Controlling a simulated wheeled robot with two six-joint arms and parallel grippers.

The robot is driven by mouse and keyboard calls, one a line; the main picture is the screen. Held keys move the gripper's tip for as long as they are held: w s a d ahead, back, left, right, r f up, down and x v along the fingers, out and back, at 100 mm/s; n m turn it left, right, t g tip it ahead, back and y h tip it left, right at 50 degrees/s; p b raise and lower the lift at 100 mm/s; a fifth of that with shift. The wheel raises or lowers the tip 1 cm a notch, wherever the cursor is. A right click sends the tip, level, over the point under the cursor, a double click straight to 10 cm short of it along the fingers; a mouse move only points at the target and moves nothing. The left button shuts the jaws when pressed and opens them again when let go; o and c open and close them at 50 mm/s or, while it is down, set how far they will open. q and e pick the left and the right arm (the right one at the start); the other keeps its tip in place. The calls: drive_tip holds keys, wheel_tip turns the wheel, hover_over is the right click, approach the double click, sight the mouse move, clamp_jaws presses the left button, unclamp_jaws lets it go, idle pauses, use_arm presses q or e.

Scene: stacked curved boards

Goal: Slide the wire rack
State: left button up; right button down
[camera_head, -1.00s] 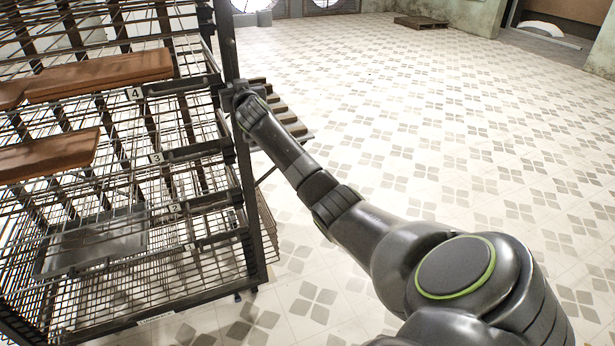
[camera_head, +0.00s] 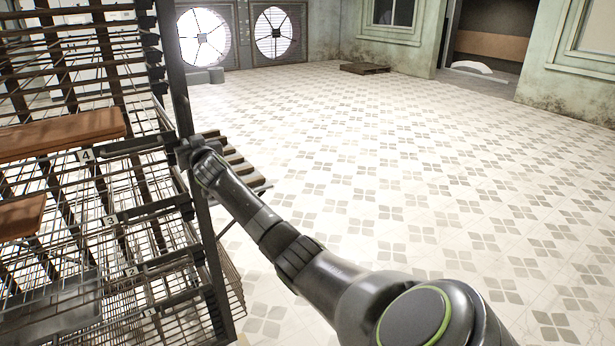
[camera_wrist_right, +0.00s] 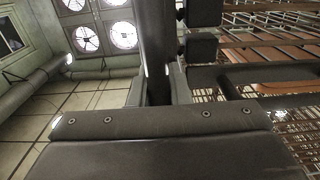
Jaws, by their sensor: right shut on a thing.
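The tall dark wire rack (camera_head: 198,240) fills the left of the head view, with numbered shelves. Brown curved boards (camera_head: 62,134) lie on its shelves, and a dark tray (camera_head: 50,310) sits lower down. My right gripper (camera_head: 186,147) is at the rack's near right corner post, beside shelf 4. In the right wrist view my right gripper (camera_wrist_right: 158,88) is shut on the rack's upright post (camera_wrist_right: 158,45), which runs between its fingers. The fingertips are small and partly hidden in the head view. My left gripper is not in view.
A wooden pallet (camera_head: 225,160) lies on the floor just behind the post. Another pallet (camera_head: 364,68) lies far back. Wall fans (camera_head: 203,38) are at the back left. The tiled floor (camera_head: 400,170) to the right is wide and clear.

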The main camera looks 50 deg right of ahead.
drive_tip(key=shift+b+x, duration=1.3)
drive_tip(key=shift+x, duration=0.1)
drive_tip(key=c, duration=1.4)
unclamp_jaws()
drive_tip(key=shift+o, duration=0.2)
drive_tip(key=p+v, duration=0.4)
drive_tip(key=v, duration=0.3)
